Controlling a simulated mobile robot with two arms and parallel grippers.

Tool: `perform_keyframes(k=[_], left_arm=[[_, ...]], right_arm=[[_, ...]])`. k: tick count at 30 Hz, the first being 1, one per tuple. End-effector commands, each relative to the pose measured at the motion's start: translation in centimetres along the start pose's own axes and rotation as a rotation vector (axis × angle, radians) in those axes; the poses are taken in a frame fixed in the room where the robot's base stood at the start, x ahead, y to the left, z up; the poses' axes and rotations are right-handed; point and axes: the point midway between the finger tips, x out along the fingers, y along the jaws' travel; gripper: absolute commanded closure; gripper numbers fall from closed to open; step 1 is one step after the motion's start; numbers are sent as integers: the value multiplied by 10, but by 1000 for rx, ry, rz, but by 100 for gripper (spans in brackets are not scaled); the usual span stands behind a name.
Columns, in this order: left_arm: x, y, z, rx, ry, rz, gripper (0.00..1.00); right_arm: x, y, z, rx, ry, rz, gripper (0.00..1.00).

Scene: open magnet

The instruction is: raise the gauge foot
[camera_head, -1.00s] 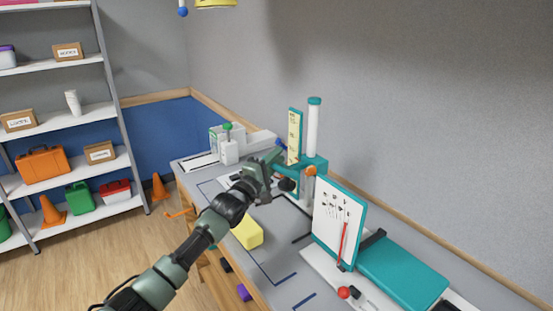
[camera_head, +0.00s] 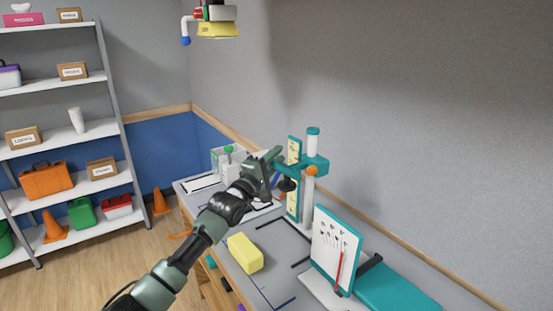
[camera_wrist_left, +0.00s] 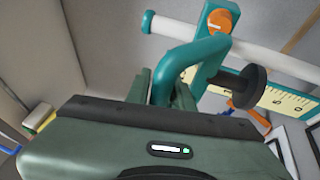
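The gauge stands on the bench with a white column (camera_head: 313,142) and a teal cap. Its teal carriage (camera_head: 317,163) sits high on the column and bears an orange knob (camera_head: 311,170). The black foot (camera_head: 287,184) hangs under the carriage arm, clear above the bench; in the left wrist view it is a black disc (camera_wrist_left: 250,87) on a stem. A yellow scale (camera_head: 294,152) stands beside the column. My left gripper (camera_head: 275,160) has its fingers on either side of the teal handle (camera_wrist_left: 190,54) and appears closed on it. My right gripper is not in view.
A yellow block (camera_head: 245,253) lies on the bench in front of the gauge. A white board (camera_head: 330,250) and a teal case (camera_head: 395,290) stand to the right. A lamp-like fixture (camera_head: 217,22) hangs above. Shelves (camera_head: 75,82) stand at left.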

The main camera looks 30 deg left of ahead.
Motion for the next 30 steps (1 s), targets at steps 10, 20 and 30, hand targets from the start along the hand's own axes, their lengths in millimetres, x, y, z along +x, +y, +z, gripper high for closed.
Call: perform_keyframes(k=[10, 20, 30], left_arm=[[0, -1, 0, 0, 0, -2, 60], [-38, -6, 0, -2, -1, -4, 60], [-77, -2, 0, 0, 0, -2, 60]], right_arm=[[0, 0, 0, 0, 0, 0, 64], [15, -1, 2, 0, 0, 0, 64], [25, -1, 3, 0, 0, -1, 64]])
